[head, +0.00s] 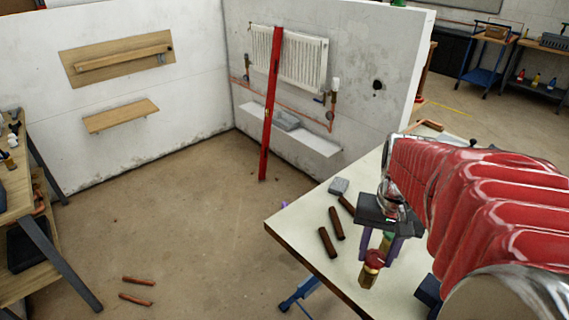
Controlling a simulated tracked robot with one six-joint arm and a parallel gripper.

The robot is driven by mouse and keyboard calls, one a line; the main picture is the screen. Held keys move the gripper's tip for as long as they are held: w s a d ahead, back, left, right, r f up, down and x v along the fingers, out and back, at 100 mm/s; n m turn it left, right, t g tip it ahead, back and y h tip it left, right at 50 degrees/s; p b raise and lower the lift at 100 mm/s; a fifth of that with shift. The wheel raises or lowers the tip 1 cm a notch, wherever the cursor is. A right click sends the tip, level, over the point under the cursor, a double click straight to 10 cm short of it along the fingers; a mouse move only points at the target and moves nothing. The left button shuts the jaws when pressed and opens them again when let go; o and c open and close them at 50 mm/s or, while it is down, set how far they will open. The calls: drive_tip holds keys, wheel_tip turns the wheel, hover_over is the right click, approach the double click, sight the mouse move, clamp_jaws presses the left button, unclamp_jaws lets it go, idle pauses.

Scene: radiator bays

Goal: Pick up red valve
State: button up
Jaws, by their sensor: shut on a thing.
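The red valve (370,275) has a red cap and a brass body, and it shows at the right over the white-topped table (308,222). My gripper (377,253) points down with its purple fingers on either side of the red cap, shut on the valve. The valve's body hangs below the fingertips. I cannot tell whether its base touches the table top. A green-topped piece (388,237) shows just behind, partly hidden by the gripper.
Several dark brown cylinders (328,242) and a grey block (339,186) lie on the table left of my gripper. A red upright bar (270,105) stands before the radiator (303,62). Two copper-coloured pieces (137,299) lie on the floor. The middle floor is clear.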

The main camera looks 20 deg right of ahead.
drive_tip(key=shift+r, duration=0.2)
idle(0.3)
drive_tip(key=shift+r, duration=2.15)
